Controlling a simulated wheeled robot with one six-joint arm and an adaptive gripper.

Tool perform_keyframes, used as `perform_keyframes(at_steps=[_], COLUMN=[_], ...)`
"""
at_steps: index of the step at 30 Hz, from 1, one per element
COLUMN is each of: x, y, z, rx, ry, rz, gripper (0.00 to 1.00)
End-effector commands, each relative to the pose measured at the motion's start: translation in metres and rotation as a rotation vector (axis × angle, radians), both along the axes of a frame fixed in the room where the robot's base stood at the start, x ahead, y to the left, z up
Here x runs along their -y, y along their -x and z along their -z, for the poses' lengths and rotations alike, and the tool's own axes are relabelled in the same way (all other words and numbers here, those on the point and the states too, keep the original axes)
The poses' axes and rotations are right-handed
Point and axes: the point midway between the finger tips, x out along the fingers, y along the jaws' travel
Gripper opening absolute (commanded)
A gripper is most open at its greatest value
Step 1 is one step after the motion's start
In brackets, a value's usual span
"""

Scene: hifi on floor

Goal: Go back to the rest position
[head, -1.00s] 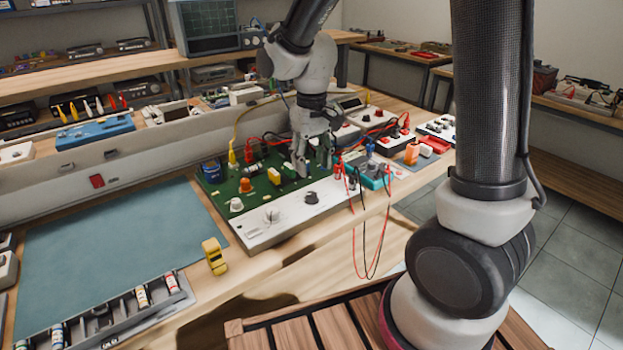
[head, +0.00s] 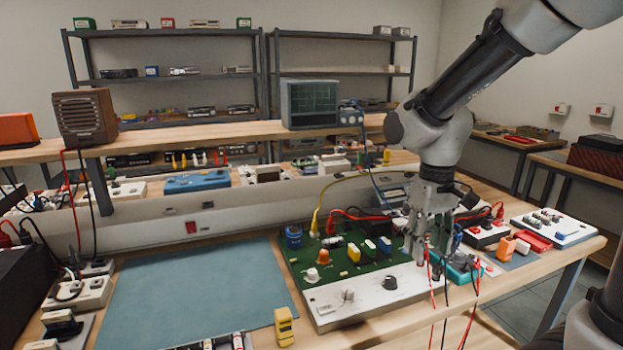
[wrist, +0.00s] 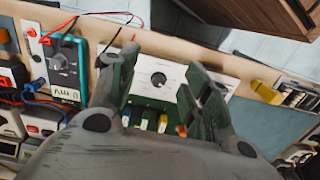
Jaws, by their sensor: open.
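My gripper (head: 415,255) hangs pointing down over the right end of the green circuit board (head: 345,263) on the workbench. Its fingers are apart with nothing between them. In the wrist view my gripper (wrist: 160,90) shows two spread fingers, with the board's white front panel (wrist: 175,72) and its dark knob behind them. The same white panel (head: 360,298) runs along the board's front edge in the head view. I cannot tell how high the fingertips are above the board.
A teal meter (head: 458,266) with red and black leads stands just right of my gripper. The leads hang over the bench edge. A yellow object (head: 285,326) stands by the blue-green mat (head: 195,290), which is bare in its middle. An oscilloscope (head: 310,103) sits on the raised shelf.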

Motion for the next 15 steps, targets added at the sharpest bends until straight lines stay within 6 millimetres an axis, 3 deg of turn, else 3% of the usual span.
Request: perform_keyframes(at_steps=[3, 9, 15], x=[0.031, 0.076, 0.1], y=[0.033, 0.09, 0.12], z=[-0.029, -0.064, -0.088], rx=[0.065, 0.218, 0.37], ry=[-0.022, -0.051, -0.064], rz=[0.036, 0.135, 0.231], gripper=[0.49, 0.49, 0.49])
